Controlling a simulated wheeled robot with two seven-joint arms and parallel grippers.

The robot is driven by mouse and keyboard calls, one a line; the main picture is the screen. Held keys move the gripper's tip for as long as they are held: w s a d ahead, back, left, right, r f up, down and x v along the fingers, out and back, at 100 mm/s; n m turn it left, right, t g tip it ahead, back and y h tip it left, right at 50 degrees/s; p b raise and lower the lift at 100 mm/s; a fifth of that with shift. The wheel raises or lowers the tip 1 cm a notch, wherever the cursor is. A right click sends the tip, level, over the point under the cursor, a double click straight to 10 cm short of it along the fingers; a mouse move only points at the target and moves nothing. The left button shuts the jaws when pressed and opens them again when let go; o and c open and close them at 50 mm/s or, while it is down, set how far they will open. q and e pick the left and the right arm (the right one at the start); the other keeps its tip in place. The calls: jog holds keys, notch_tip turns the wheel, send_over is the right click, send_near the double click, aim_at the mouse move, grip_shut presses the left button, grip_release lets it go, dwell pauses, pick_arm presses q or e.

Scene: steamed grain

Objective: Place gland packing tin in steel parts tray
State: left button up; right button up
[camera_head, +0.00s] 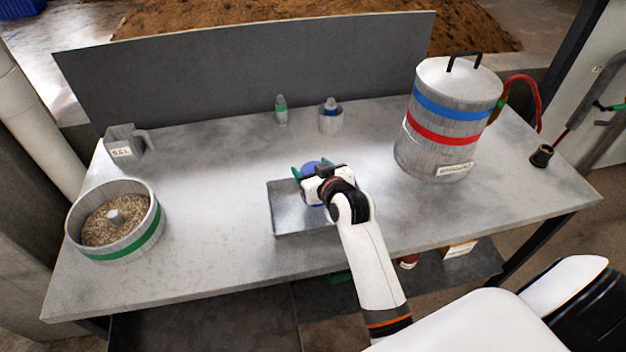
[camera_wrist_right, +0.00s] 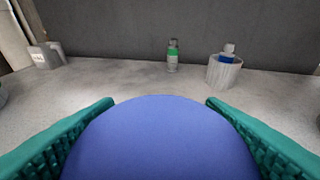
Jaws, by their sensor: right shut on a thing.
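The gland packing tin, a round blue thing (camera_head: 309,167), is held at the steel parts tray. Its smooth blue top (camera_wrist_right: 160,140) fills the lower middle of the right wrist view. My right gripper (camera_head: 317,174) is shut on the tin, with a green finger on each side. The steel parts tray (camera_head: 285,212) is a shallow grey metal tray at the table's front middle. The gripper and wrist cover its right part. I cannot tell whether the tin touches the tray floor. My left gripper is not in view.
A green-banded round pan of grain (camera_head: 122,246) stands at left, a grey jug (camera_head: 124,145) behind it. A green-labelled bottle (camera_head: 281,110) and a cup (camera_head: 330,122) stand at the back. A large striped canister (camera_head: 448,122) stands right.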

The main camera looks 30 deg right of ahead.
jog(key=shift+f, duration=1.75)
jog(key=o, duration=1.2)
jog(key=shift+f, duration=0.15)
jog(key=shift+s+r, duration=0.2)
jog(key=shift+s, duration=0.05)
jog(key=v, duration=1.1)
jog(key=shift+s+b, duration=0.25)
jog(key=shift+b, duration=0.05)
jog(key=shift+r, duration=0.15)
